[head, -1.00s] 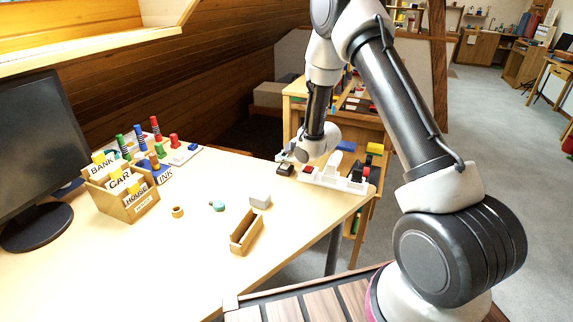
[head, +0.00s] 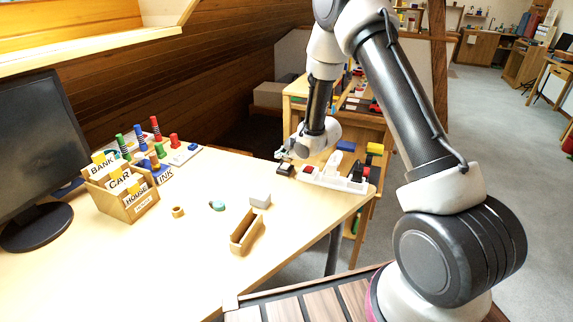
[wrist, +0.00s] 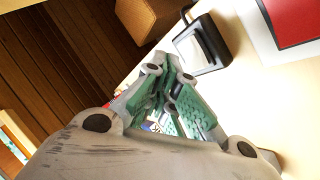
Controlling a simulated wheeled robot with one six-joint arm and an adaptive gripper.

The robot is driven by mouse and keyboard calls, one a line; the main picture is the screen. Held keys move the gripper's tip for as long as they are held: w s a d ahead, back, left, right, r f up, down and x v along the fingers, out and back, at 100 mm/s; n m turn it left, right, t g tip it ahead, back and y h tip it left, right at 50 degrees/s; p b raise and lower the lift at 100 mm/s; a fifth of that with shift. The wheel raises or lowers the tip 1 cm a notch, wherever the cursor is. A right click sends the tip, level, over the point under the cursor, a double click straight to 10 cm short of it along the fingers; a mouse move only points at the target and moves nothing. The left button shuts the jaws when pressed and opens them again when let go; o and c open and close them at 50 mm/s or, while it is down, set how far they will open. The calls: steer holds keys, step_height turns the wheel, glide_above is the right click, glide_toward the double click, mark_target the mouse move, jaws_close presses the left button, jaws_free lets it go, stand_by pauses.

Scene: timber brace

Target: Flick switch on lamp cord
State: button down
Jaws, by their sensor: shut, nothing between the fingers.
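A small black box (head: 284,169) sits near the far edge of the pale table. In the wrist view a black-framed piece with a light face (wrist: 203,45) lies just beyond my fingertips. It may be the same box; I cannot tell whether it is the cord switch. My gripper (head: 284,153) is at the far table edge, just above and behind the black box. In the wrist view my gripper (wrist: 170,66) has its green-padded fingers together, with nothing held. I cannot make out a lamp or its cord. Contact between fingertips and box cannot be judged.
A white rack with red and black parts (head: 340,174) stands right of the box. Word-card holder (head: 127,200) and monitor (head: 35,140) are left. The near tabletop is clear.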

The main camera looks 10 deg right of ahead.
mark_target(284, 166)
steer(key=shift+s+a+r, duration=0.1)
steer(key=shift+s+r, duration=0.05)
steer(key=shift+r, duration=1.05)
steer(key=shift+s+a+r, duration=0.1)
steer(key=shift+s+r, duration=0.05)
steer(key=shift+r, duration=1.05)
steer(key=shift+d+r, duration=0.1)
steer(key=shift+r, duration=0.15)
steer(key=s+d+r+m+g+h, duration=0.15)
steer(key=s+d+r+m, duration=0.25)
steer(key=s+d+r, duration=0.45)
steer(key=s+d+r+m+t+h, duration=0.1)
steer(key=s+d+r+m+h, duration=0.3)
steer(key=r, duration=0.7)
steer(key=s+d+r+m+g, duration=0.1)
steer(key=s+m, duration=0.3)
steer(key=s, duration=1.1)
steer(key=s+d+r+m+g, duration=0.2)
steer(key=s+r+m, duration=0.2)
steer(key=s, duration=1.1)
steer(key=shift+s+r+m+g+y, duration=0.2)
steer(key=shift+s+m+g+y, duration=0.05)
steer(key=shift+m+g+y, duration=0.15)
steer(key=shift+d, duration=0.1)
